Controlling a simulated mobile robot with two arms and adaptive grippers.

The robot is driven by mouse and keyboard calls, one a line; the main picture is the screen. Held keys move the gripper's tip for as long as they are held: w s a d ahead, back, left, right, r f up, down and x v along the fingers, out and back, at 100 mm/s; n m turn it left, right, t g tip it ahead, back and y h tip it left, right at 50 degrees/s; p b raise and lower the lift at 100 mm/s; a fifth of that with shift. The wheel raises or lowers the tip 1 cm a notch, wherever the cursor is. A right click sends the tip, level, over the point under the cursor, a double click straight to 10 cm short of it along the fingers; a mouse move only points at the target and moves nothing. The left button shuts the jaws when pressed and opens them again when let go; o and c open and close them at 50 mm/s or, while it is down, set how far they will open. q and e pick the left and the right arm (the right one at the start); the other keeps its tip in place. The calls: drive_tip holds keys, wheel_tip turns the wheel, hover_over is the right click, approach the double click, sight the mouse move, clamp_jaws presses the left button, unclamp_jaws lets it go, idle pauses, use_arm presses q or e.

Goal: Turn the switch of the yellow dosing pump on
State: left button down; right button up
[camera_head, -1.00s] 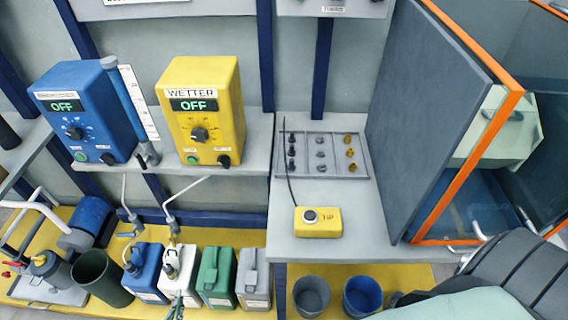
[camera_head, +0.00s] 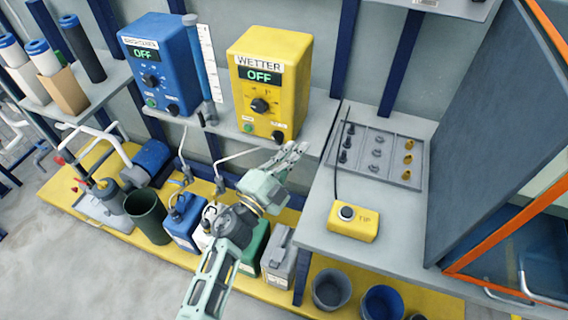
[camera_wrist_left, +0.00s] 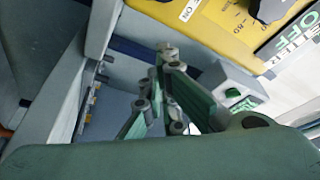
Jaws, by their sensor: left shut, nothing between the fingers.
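The yellow dosing pump (camera_head: 270,80) is labelled WETTER and stands on the grey shelf. Its display (camera_head: 261,76) reads OFF. A black dial (camera_head: 260,105) sits below the display. A green button (camera_head: 248,127) is at its lower left, and a black knob (camera_head: 278,136) at its lower right. My left gripper (camera_head: 297,150) is shut and empty, in front of and just below the shelf, under the pump's right side. In the left wrist view the gripper (camera_wrist_left: 166,55) shows with the pump's yellow face (camera_wrist_left: 225,25) above it, apart from the fingers. My right gripper is not in view.
A yellow TIP box (camera_head: 365,224) and a rack of small fittings (camera_head: 408,180) lie on the right bench. Canisters (camera_head: 278,258) stand below. An orange-framed panel (camera_head: 500,130) stands right.

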sight(277, 138)
use_arm(q)
drive_tip(key=shift+w+a+f, duration=0.5)
drive_tip(key=shift+w+a, duration=0.05)
drive_tip(key=shift+w, duration=0.15)
drive_tip(key=shift+w+a+f, duration=0.5)
drive_tip(key=shift+w, duration=0.15)
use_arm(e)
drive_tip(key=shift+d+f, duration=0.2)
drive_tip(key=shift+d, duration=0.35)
use_arm(q)
drive_tip(key=shift+f+m+g, duration=0.15)
drive_tip(key=shift+m+g, duration=0.15)
drive_tip(key=shift+m, duration=0.3)
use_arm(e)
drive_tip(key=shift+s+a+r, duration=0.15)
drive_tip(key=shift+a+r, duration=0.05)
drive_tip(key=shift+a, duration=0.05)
